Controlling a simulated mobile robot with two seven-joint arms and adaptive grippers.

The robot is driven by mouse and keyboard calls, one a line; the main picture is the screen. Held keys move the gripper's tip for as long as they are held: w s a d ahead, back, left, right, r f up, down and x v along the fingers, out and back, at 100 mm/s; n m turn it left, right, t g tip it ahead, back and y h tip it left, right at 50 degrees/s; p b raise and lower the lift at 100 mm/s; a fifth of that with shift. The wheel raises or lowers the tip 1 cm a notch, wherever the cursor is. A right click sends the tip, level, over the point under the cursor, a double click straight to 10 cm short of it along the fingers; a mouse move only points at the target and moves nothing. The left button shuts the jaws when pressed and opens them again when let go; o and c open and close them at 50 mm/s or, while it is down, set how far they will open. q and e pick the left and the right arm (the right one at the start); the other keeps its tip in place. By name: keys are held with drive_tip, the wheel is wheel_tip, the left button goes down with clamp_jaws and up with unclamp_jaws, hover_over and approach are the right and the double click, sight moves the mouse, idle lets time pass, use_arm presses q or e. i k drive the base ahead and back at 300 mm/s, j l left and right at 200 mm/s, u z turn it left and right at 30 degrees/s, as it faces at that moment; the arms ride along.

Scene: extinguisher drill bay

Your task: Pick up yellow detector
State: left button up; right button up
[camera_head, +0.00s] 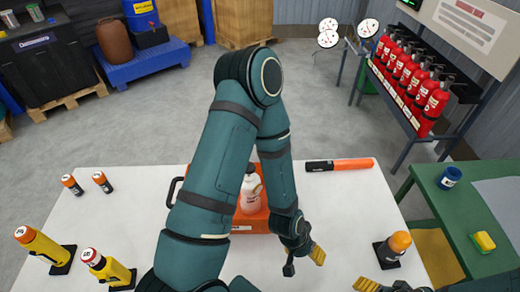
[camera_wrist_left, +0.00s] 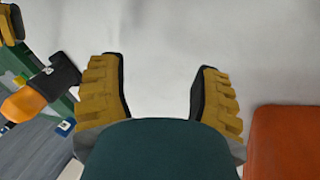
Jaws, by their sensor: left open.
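My left gripper (camera_head: 303,258) hangs over the white table, right of an orange case, its yellow-padded fingers apart. In the left wrist view the gripper (camera_wrist_left: 158,68) is open, with only bare table between its fingers. Two yellow cylindrical devices with black bases stand far left: one orange-topped (camera_head: 42,246), one red-and-white-topped (camera_head: 106,268). A small yellow block-like item (camera_head: 484,241) lies on the green table at right. I cannot tell which is the yellow detector; no gripper is near any of these. My right gripper (camera_head: 382,286) is partly cut off at the bottom edge.
The orange case (camera_wrist_left: 285,142) holds a white bottle (camera_head: 251,192). A dark orange-topped device (camera_head: 394,247) stands at right. An orange-and-black tube (camera_head: 340,165) lies behind. Two small cylinders (camera_head: 72,185) (camera_head: 102,181) stand back left. The green table (camera_head: 462,212) has a blue cup (camera_head: 449,177).

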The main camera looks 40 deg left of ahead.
sight(119, 278)
drive_tip(key=u, duration=3.1)
